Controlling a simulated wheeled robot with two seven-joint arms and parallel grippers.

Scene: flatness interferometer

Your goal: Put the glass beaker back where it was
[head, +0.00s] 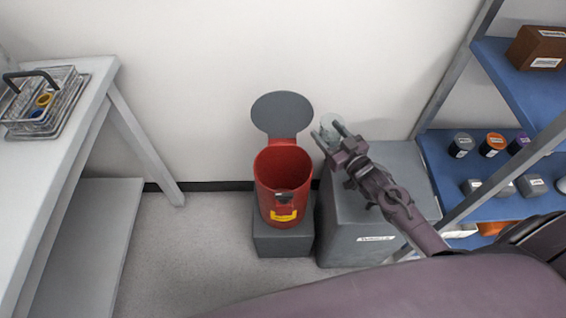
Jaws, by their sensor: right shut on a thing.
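The glass beaker (334,124) is a small clear vessel in the head view, right of the middle. My right gripper (327,137) is shut on it, near the left back edge of a grey cabinet. Its arm comes in from the lower right and covers part of the cabinet. I cannot tell whether the beaker touches the cabinet top or is held above it. My left gripper is not in view.
A red bin (283,185) with its round grey lid raised stands on a grey block (283,240), just left of the grey cabinet (375,245). A blue shelf rack (440,165) with several jars is on the right. A white table (75,100) with a wire basket (62,112) is on the left.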

